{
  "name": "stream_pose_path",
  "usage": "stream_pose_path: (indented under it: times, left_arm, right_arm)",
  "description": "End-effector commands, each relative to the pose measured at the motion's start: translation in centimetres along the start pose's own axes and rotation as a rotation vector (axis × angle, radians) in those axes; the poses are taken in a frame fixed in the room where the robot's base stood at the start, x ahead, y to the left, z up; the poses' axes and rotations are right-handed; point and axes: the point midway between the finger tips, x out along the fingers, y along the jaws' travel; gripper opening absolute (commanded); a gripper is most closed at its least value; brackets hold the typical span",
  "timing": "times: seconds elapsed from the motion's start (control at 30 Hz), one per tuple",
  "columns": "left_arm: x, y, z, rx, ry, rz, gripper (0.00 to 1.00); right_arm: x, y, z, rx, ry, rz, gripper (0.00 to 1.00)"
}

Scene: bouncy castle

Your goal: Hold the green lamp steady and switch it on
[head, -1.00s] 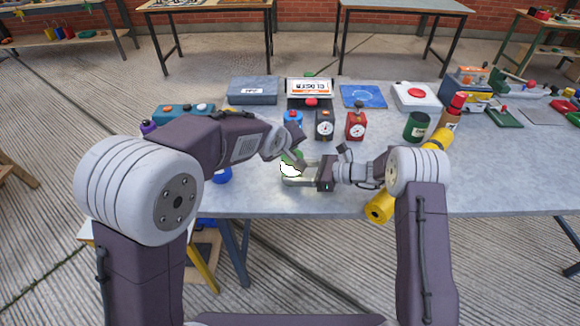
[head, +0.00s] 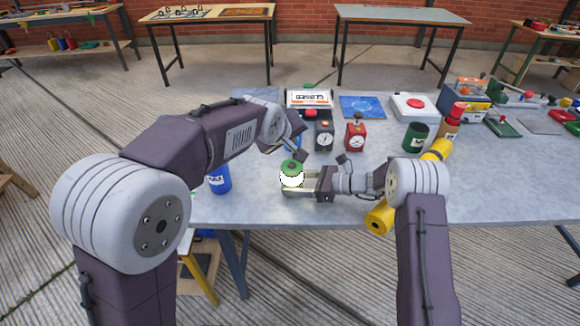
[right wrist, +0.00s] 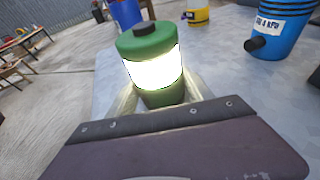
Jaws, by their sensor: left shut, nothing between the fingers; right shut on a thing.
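The green lamp (head: 291,167) stands upright near the table's front edge, and its white middle is glowing. In the right wrist view the lamp (right wrist: 155,70) has a green cap with a dark button on top and a brightly lit body. My right gripper (head: 292,187) is shut on the lamp's lower part, a finger on either side; the fingers also show in the right wrist view (right wrist: 160,97). My left gripper (head: 303,155) is shut and empty, above and just behind the lamp, apart from its top as far as I can tell.
A blue container (head: 219,179) stands to the left of the lamp. Behind are a black gauge box (head: 324,136), a red gauge box (head: 355,137) and a sign (head: 309,98). A yellow cylinder (head: 379,216) lies under my right arm. The table front (head: 260,208) is clear.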

Motion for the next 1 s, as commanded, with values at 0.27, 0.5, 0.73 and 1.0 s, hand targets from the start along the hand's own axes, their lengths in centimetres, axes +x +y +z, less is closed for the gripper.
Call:
stream_pose_path:
  times: [0.27, 0.5, 0.73, 1.0]
  left_arm:
    - [0.0, 0.0, 0.0, 0.000, 0.000, 0.000, 0.00]
    - [0.0, 0.0, 0.0, 0.000, 0.000, 0.000, 0.00]
    - [0.0, 0.0, 0.0, 0.000, 0.000, 0.000, 0.00]
    - [0.0, 0.0, 0.0, 0.000, 0.000, 0.000, 0.00]
  right_arm:
    - [0.0, 0.0, 0.0, 0.000, 0.000, 0.000, 0.85]
    - [-0.9, -0.1, 0.0, -0.001, 0.000, -0.002, 0.85]
    - [-6.5, -0.1, 0.0, 0.000, 0.000, -0.005, 0.85]
    - [-11.4, -0.1, 0.0, 0.000, 0.000, -0.002, 0.85]
